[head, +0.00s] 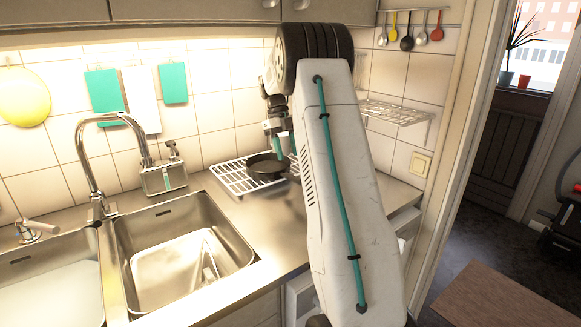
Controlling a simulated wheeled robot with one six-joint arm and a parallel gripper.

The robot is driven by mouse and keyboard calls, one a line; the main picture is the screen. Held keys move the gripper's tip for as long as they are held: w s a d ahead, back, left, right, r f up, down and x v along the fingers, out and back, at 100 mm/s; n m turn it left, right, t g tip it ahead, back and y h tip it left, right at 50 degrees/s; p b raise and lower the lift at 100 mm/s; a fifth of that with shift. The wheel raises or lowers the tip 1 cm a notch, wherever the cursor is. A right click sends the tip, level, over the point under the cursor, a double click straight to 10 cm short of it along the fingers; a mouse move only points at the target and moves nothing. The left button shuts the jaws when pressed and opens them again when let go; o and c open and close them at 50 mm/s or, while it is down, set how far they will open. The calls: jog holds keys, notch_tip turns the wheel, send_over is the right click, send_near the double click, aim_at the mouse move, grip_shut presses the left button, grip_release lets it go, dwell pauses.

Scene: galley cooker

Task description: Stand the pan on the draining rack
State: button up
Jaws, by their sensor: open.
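The dark pan (266,168) sits on the white wire draining rack (229,177) on the counter right of the sink. It looks level, with its open side up. My gripper (284,156) is just above the pan's right side, pointing down, with its jaws open. I cannot tell whether a finger touches the pan. My arm hides the right end of the rack, and the pan's handle does not show clearly.
The sink basin (190,262) with a white container in it is left of the rack. A tall tap (90,160) and a caddy (165,177) stand behind the basin. A wire wall shelf (395,111) is right of my arm. Bare counter (262,222) lies in front of the rack.

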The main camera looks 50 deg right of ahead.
jog(key=s+a+r+n+t, duration=0.1)
jog(key=a+r+n, duration=0.7)
jog(key=a+r, duration=0.3)
jog(key=s+a+r+n+t+h, duration=0.1)
jog(key=s+a+n, duration=0.35)
jog(key=a, duration=0.25)
jog(key=s+a+r+n, duration=0.1)
jog(key=s+a+n, duration=0.2)
jog(key=a+n, duration=0.3)
jog(key=s+a+f+n+t, duration=0.1)
jog(key=s+a+f+n, duration=0.3)
jog(key=s+a+n, duration=0.4)
jog(key=s+a+f+n+t, duration=0.2)
jog(key=s+a+f+n, duration=0.2)
jog(key=s+a+n, duration=0.3)
jog(key=s+n, duration=0.5)
jog(key=s, duration=0.1)
jog(key=shift+a+f+t, duration=0.2)
jog(key=shift+a+t, duration=0.1)
jog(key=shift+a, duration=0.05)
